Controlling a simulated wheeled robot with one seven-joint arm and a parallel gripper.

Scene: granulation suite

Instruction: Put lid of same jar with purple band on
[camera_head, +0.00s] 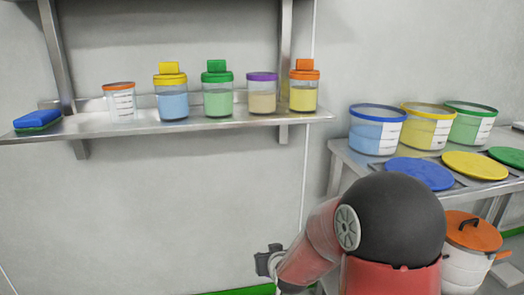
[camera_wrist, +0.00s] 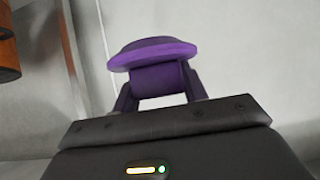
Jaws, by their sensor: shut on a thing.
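The jar with the purple band (camera_head: 262,93) stands on the wall shelf, between the green-lidded jar and the orange-lidded jar. It holds a beige content and shows no raised knob on top, unlike its lidded neighbours. My gripper (camera_wrist: 157,85) is shut on a purple lid (camera_wrist: 152,54), holding it by its block-shaped knob, with the disc on the far side of the fingers. In the head view my gripper (camera_head: 268,262) is low, below the shelf, partly cut off behind my arm; the lid cannot be made out there.
Jars with yellow (camera_head: 171,92), green (camera_head: 217,90) and orange (camera_head: 304,86) lids stand on the shelf (camera_head: 150,128), with an orange-rimmed beaker (camera_head: 119,102) and a blue sponge (camera_head: 37,120). Right, a table bears tubs (camera_head: 377,130) and flat lids (camera_head: 420,174). An orange-lidded pot (camera_head: 470,245) stands below.

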